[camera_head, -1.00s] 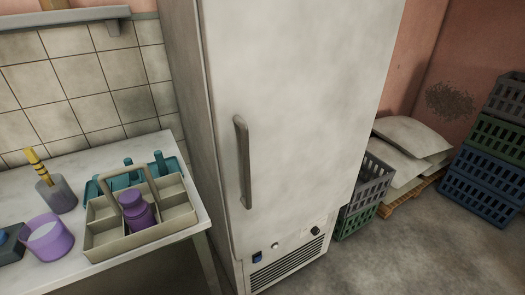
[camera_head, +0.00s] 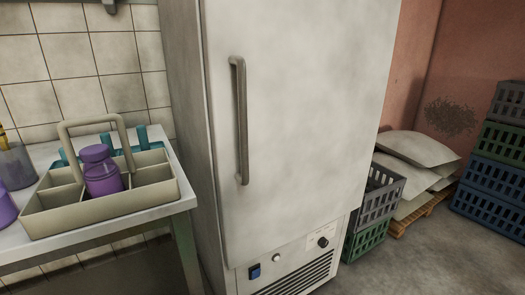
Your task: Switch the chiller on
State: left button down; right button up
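The chiller (camera_head: 300,110) is a tall, off-white cabinet in the middle of the head view, with its door shut. A long grey handle (camera_head: 240,120) runs upright near the door's left edge. On the lower panel sit a blue switch in a dark frame (camera_head: 254,271), a small round pale light or button (camera_head: 277,257) and a black knob (camera_head: 323,242) on a light plate. I cannot tell the switch's position, and the round light does not look lit. Neither of my grippers is in view.
A table (camera_head: 150,217) at the left bears a beige divided caddy (camera_head: 110,206) with a purple bottle (camera_head: 100,172). Crates (camera_head: 378,200) stand close at the chiller's right, with sacks (camera_head: 420,150) on a pallet and stacked crates (camera_head: 485,167) beyond. Floor shows at lower right.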

aim_at(255, 275)
jog(key=j+z, duration=0.5)
jog(key=j, duration=0.8)
jog(key=k, duration=0.05)
